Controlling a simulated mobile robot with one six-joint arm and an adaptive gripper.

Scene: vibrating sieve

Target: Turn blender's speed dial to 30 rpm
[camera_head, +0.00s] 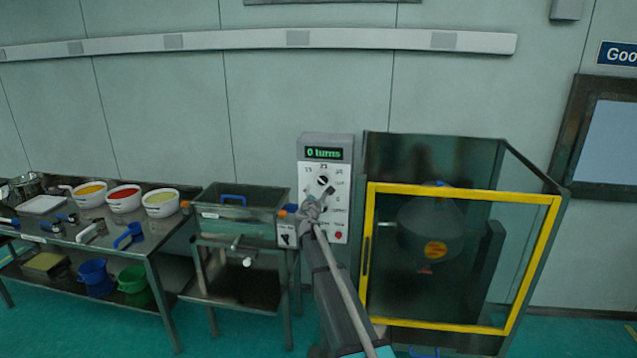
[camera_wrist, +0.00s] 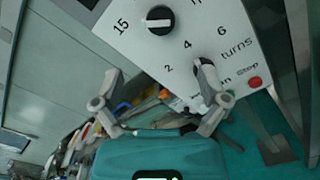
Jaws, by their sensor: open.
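A white control panel (camera_head: 343,180) with a green display (camera_head: 323,153) reading "0 turns" stands against the wall. Its upper round black dial (camera_head: 323,180) has a white pointer bar; the wrist view shows this dial (camera_wrist: 159,19) near the label 15. A lower dial (camera_wrist: 204,70) sits by the marks 2, 4, 6 and "turns", partly hidden by one finger. My gripper (camera_head: 312,207) is in front of the panel's lower left. In the wrist view, my gripper (camera_wrist: 160,80) is open with nothing between its fingers. Whether the right finger touches the lower dial is unclear.
A red stop button (camera_wrist: 255,82) is at the panel's lower corner. A yellow-framed glass enclosure (camera_head: 460,195) with a drum stands right of the panel. A metal basin (camera_head: 240,212) stands left, beside a table (camera_head: 90,232) with bowls and tools.

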